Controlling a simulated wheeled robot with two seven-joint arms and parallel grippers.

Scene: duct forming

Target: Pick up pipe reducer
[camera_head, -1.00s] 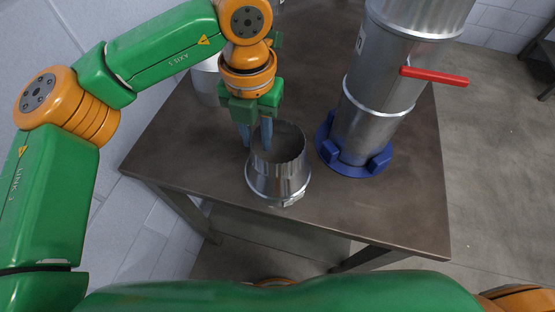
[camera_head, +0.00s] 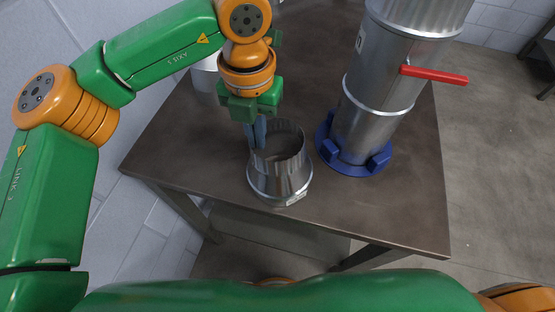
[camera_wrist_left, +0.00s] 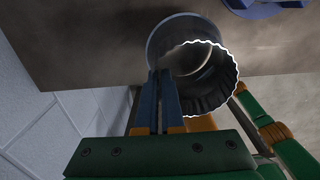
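The pipe reducer (camera_head: 280,181) is a short silver metal piece, wider at the base, with a crimped open top. It stands upright near the table's front edge. In the left wrist view the reducer (camera_wrist_left: 215,92) shows its opening and wavy rim. My left gripper (camera_head: 258,143) comes down from above at the reducer's left rim. Its blue-grey fingers are close together, with the wall between them; the fingertips (camera_wrist_left: 160,76) also show in the wrist view. The reducer appears to rest on the table still. My right gripper is not in view.
A tall silver duct (camera_head: 375,105) with a red handle (camera_head: 434,75) stands in a blue base (camera_head: 352,167) close right of the reducer. Another silver cylinder (camera_head: 206,82) is partly hidden behind my left arm. The brown table (camera_head: 400,215) is clear at front right.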

